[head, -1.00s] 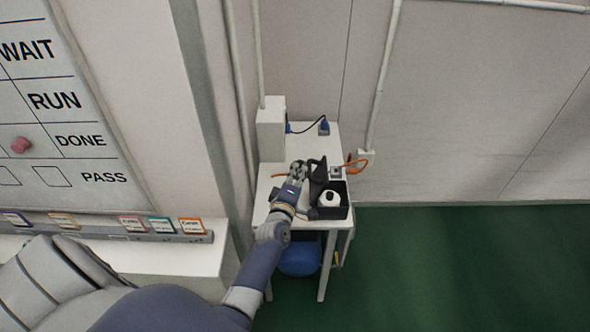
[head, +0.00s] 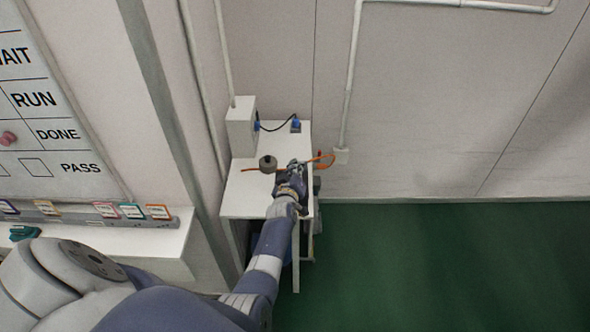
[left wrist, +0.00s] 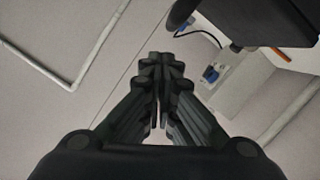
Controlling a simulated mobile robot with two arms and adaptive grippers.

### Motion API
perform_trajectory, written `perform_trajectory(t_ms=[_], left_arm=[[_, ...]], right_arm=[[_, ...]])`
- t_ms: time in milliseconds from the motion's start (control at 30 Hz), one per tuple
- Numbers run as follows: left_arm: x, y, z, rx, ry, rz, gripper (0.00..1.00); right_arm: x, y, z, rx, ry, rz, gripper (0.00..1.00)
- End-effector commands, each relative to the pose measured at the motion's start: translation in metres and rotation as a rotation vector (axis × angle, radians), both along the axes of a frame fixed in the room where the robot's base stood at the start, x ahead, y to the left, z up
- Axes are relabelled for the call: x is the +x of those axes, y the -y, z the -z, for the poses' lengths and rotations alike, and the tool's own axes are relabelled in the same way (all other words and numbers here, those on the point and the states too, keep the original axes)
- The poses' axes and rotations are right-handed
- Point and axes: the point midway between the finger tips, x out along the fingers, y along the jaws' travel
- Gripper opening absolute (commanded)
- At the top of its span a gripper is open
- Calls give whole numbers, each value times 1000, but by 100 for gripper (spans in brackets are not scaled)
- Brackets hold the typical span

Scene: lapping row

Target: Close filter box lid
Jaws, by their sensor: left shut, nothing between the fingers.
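The black filter box is mostly hidden behind my left arm and hand in the head view; only a dark sliver (head: 317,186) shows at the right edge of the small white table. I cannot tell how its lid stands. My left gripper (head: 296,164) is over the right side of the table, where the box stands, with its fingers shut and empty. The left wrist view shows the closed fingers (left wrist: 160,62) and, at upper right, a large dark shape (left wrist: 265,22) that may be the box or its lid. My right gripper is not in view.
The white table (head: 240,203) carries a dark round part (head: 267,163), an orange cable (head: 322,160) and a white cabinet (head: 240,124) with a blue-plugged cord. The wall is close behind. Green floor (head: 420,260) is clear on the right.

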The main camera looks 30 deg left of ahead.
Motion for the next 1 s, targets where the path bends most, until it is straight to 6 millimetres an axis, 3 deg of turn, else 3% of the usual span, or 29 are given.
perform_trajectory(t_ms=[400, 1000], left_arm=[[8, 8, 17, -1, 2, -2, 0], [9, 9, 18, -2, 3, -1, 0]], right_arm=[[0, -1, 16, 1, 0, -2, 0], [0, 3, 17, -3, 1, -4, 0]])
